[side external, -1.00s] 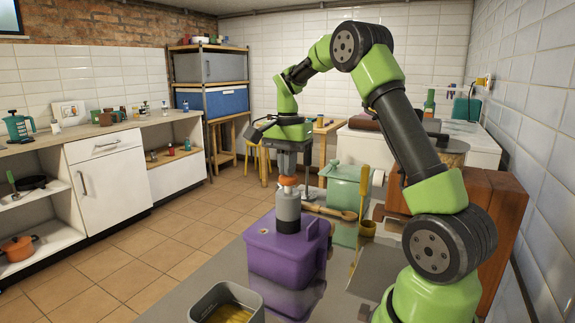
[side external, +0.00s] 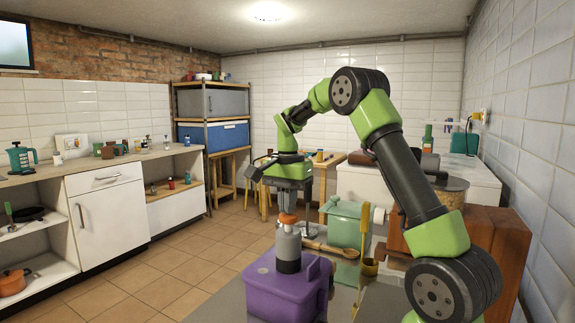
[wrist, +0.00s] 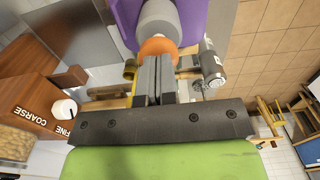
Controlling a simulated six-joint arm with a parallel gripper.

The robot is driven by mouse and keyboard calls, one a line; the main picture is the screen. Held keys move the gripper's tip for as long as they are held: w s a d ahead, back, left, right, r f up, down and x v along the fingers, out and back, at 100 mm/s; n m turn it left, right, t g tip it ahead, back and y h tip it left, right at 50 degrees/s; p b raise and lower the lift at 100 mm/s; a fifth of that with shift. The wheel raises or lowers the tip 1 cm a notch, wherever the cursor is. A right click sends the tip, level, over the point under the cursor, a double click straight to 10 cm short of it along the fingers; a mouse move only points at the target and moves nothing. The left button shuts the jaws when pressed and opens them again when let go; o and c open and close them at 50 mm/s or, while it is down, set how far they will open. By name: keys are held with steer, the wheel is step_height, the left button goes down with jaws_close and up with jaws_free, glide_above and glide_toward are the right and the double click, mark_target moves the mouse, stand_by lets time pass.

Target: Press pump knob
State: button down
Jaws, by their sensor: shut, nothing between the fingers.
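The pump is a grey bottle (side external: 288,247) with a dark band near its foot and an orange knob (side external: 288,219) on top. It stands upright on a purple box (side external: 275,291). My gripper (side external: 286,210) points down with its fingers shut and empty, their tips right at the top of the knob. In the wrist view the fingertips (wrist: 155,60) overlap the near edge of the orange knob (wrist: 158,46). I cannot tell whether they touch it or how far the knob is pressed down.
A green lidded bin (side external: 346,222), a wooden spoon (side external: 330,249) and a yellow-handled ladle (side external: 366,240) are close behind the box, to the right. A brown wooden block (side external: 490,250) stands further right. Left of the box is open floor.

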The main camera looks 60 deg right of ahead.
step_height(320, 180, up, 12)
steer(key=shift+f, duration=0.2)
stand_by(1.4)
steer(key=s+a+r+n+t, duration=0.2)
steer(key=a+n, duration=0.2)
steer(key=a, duration=0.2)
steer(key=s+a+r+n+t, duration=0.1)
steer(key=s+a+n, duration=0.2)
steer(key=a, duration=0.3)
steer(key=s+a+f+n+t+y, duration=0.1)
steer(key=s+a+f+n+t, duration=0.1)
steer(key=s+a, duration=0.3)
steer(key=s+a+f+n+t+y, duration=0.1)
steer(key=s+a+f+n+t, duration=0.1)
steer(key=s+a+f+n, duration=0.2)
steer(key=shift+s+a+f+n, duration=0.35)
steer(key=shift+s+a+n, duration=0.15)
steer(key=shift+s, duration=0.4)
